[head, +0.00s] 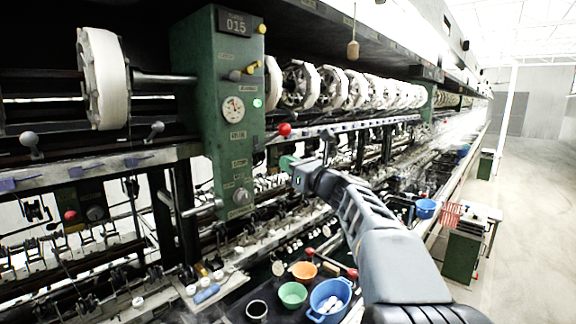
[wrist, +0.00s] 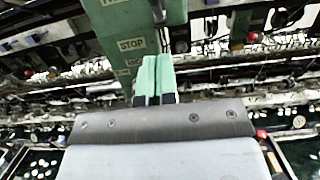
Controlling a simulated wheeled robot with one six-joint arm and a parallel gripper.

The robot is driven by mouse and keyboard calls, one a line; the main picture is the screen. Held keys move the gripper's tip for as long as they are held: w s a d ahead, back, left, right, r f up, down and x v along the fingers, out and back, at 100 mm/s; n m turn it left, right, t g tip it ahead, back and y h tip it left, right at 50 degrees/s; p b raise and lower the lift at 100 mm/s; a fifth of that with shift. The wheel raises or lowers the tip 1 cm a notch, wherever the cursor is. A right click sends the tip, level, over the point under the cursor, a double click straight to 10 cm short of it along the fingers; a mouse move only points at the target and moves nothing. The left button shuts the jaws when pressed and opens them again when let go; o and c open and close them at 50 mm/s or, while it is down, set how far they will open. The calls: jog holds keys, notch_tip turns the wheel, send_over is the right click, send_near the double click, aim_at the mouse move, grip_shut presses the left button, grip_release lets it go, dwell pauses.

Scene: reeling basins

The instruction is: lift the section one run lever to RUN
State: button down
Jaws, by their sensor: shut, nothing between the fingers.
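The green section post (head: 187,70) carries a 015 plate, a dial and small labels. A red ball knob (head: 285,129) stands at its right side, just above my gripper; I cannot tell for sure that it is the run lever's. My gripper (head: 287,162) has green fingertips and is right of the post, lower than the knob. In the wrist view my gripper (wrist: 153,60) has its two fingers together with nothing between them. A STOP label (wrist: 131,44) on the post lies just beyond the fingertips. A grey rod (wrist: 158,10) stands above them; its far end is cut off.
White reels (head: 103,78) line the machine above. A grey-knobbed handle (head: 241,197) sits low on the post. The aisle floor (head: 530,190) at right is clear.

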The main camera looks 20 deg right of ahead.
jog(key=f+b+v, duration=0.1)
jog(key=b+v, duration=0.5)
jog(key=v, duration=1)
jog(key=shift+f, duration=0.25)
jog(key=shift+w, duration=0.1)
